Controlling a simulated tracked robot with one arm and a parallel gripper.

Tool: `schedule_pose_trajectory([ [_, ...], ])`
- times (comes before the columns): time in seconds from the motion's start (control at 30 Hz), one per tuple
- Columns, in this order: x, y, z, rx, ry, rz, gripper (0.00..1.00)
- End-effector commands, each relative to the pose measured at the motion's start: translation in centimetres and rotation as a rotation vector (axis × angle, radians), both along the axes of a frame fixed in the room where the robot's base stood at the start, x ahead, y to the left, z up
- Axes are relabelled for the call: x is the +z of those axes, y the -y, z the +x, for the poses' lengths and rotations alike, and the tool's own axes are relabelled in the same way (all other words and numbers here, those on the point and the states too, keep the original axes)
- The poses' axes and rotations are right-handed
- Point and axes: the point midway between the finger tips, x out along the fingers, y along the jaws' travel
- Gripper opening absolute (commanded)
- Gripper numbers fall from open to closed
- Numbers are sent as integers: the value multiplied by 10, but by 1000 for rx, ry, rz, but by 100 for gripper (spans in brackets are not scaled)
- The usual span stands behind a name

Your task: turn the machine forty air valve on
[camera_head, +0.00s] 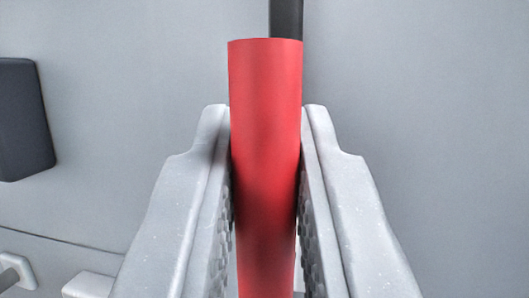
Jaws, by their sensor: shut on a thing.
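A red cylindrical handle (265,120), which looks like the air valve's handle, stands upright in the middle of the head camera view. A dark bar (286,18) shows behind its top end and runs up out of the picture. My gripper (265,135) is shut on the red handle, with one pale grey finger on its left side and the other on its right. The handle's top end sticks out past the fingertips. Its lower end runs out of the picture, and the valve body is not visible. No label shows.
A plain grey panel (420,80) fills the background. A dark rounded block (24,119) is at the left edge. A pale fitting with a grey rod (16,272) and a pale block (88,285) sit at the lower left. The right side looks clear.

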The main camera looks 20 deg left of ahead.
Motion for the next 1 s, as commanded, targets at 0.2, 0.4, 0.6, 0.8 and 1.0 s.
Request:
schedule_pose_trajectory([
  [0.2, -7, 0, 1, 0, -15, 7, 0],
  [0.4, -7, 0, 1, 0, -16, 6, 0],
  [0.6, -5, 0, 1, 1, -11, 7, 37],
  [0.8, -3, 0, 0, 1, -6, 7, 37],
  [1.0, -8, 5, -13, 0, -4, 6, 37],
])
